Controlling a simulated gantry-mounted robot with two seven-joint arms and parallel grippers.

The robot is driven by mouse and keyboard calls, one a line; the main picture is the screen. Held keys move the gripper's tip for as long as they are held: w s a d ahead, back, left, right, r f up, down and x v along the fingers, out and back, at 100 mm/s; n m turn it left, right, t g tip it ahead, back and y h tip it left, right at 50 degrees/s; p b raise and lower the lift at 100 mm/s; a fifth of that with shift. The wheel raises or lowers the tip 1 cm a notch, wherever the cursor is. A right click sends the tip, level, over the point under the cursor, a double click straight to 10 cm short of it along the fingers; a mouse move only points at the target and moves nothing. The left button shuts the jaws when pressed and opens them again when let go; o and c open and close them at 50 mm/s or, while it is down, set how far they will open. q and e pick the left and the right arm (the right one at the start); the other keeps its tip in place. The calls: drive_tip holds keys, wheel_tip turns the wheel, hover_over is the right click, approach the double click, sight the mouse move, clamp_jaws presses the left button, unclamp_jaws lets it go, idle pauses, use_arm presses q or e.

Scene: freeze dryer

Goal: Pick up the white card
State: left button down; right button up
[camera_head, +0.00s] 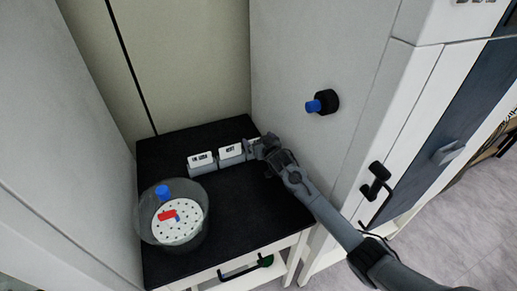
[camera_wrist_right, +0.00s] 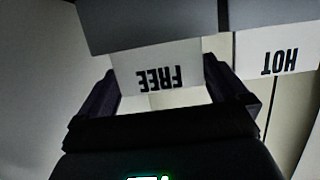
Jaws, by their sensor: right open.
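White cards stand in grey holders in a row on the black tabletop (camera_head: 230,190). In the head view one card (camera_head: 200,158) has small print, the middle card (camera_head: 230,151) reads HOT, and a third (camera_head: 251,141) is mostly hidden behind my right gripper (camera_head: 262,147). In the right wrist view, a white card reading FREE (camera_wrist_right: 158,78) appears upside down between the two dark fingers of my right gripper (camera_wrist_right: 162,88). The fingers are open, one at each side of the card; contact cannot be told. The HOT card (camera_wrist_right: 280,62) shows to the right. My left gripper is out of view.
A clear round vessel (camera_head: 147,225) with a white perforated disc (camera_head: 181,231) and red and blue pieces stands at the table's front left. A white cabinet wall (camera_head: 330,60) with a blue-tipped black knob (camera_head: 325,102) rises to the right. The tabletop's front middle is clear.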

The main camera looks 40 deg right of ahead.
drive_tip(key=shift+x, duration=1.1)
drive_tip(key=c, duration=0.6)
drive_tip(key=shift+r, duration=0.2)
drive_tip(key=shift+c, duration=0.2)
wheel_tip(320, 180, up, 10)
drive_tip(key=p, duration=0.9)
drive_tip(key=shift+f, duration=0.15)
